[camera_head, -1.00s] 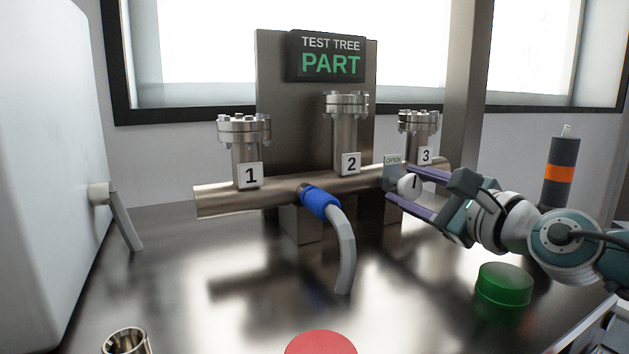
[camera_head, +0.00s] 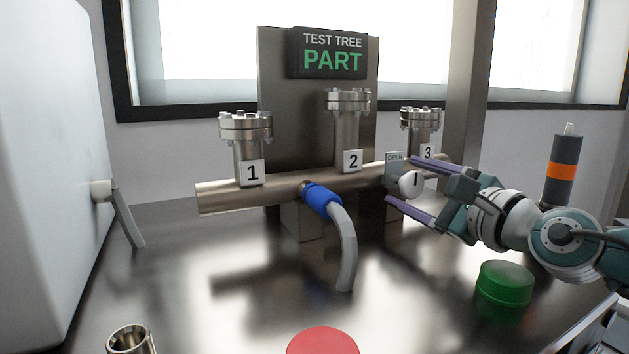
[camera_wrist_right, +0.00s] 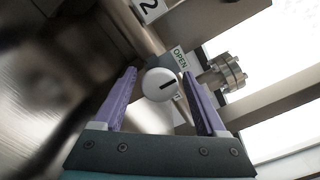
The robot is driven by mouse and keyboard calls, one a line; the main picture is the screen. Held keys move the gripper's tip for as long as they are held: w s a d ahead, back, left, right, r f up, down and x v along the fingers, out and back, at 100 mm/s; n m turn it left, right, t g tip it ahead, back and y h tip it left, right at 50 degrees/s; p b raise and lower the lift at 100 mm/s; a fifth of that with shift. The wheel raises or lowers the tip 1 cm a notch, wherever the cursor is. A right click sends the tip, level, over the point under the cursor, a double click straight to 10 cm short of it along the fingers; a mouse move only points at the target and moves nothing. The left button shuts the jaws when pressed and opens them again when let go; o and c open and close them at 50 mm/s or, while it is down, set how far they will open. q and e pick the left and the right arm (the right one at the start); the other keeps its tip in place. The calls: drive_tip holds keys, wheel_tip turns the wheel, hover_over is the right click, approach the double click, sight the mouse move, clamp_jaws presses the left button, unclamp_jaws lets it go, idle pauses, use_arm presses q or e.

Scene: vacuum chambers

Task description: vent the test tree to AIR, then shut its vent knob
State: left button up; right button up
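The test tree (camera_head: 226,196) is a horizontal metal pipe with three flanged ports numbered 1, 2 and 3. Its display (camera_head: 332,54) reads "TEST TREE PART" with PART in green. The white round vent knob (camera_head: 410,184) sits near port 3, beside a small OPEN label (camera_head: 394,157). In the right wrist view the knob (camera_wrist_right: 160,84) shows a dark slot mark and lies between my fingers. My right gripper (camera_head: 400,179) is open around the knob, with a gap visible on both sides. My left gripper is not in view.
A blue-collared grey hose (camera_head: 346,254) bends down from the pipe's front. A green button (camera_head: 504,284) and a red button (camera_head: 322,341) are on the bench. A dark cylinder with an orange band (camera_head: 564,171) stands right. A white cabinet with a lever (camera_head: 127,219) stands left.

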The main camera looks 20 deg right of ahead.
drive_tip(key=shift+o, duration=0.5)
drive_tip(key=shift+s, duration=0.25)
drive_tip(key=s+p, duration=0.1)
drive_tip(key=s, duration=0.2)
drive_tip(key=s+p, duration=0.1)
drive_tip(key=s, duration=0.2)
drive_tip(key=s+p, duration=0.1)
drive_tip(key=s, duration=0.2)
drive_tip(key=shift+s+d, duration=0.25)
drive_tip(key=shift+d, duration=0.1)
drive_tip(key=shift+r, duration=0.1)
